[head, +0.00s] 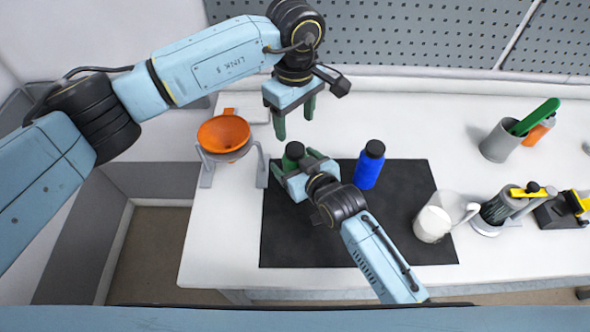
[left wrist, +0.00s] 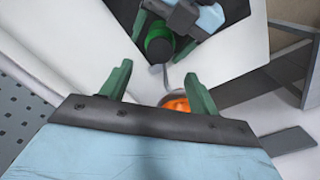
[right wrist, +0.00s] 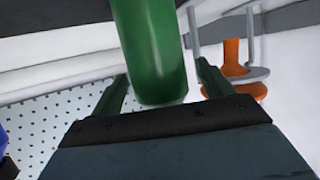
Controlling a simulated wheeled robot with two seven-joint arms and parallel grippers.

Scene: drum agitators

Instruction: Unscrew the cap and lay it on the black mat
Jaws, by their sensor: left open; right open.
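A green bottle (head: 291,163) with a dark cap (head: 295,149) stands on the black mat (head: 310,248), near its back left; my right gripper partly hides it in the head view. My right gripper (head: 296,166) is open, low at the bottle, and the right wrist view shows the green bottle (right wrist: 155,50) between its two fingers, with a gap at the right finger. My left gripper (head: 294,118) is open and empty above and behind the bottle, fingers pointing down. The left wrist view shows the dark cap (left wrist: 160,49) beyond its fingertips.
A blue bottle (head: 367,173) with a black cap stands on the mat to the right. An orange funnel (head: 223,132) sits in a stand left of the mat. A white mug (head: 432,225) stands at the mat's right edge. The mat's front is clear.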

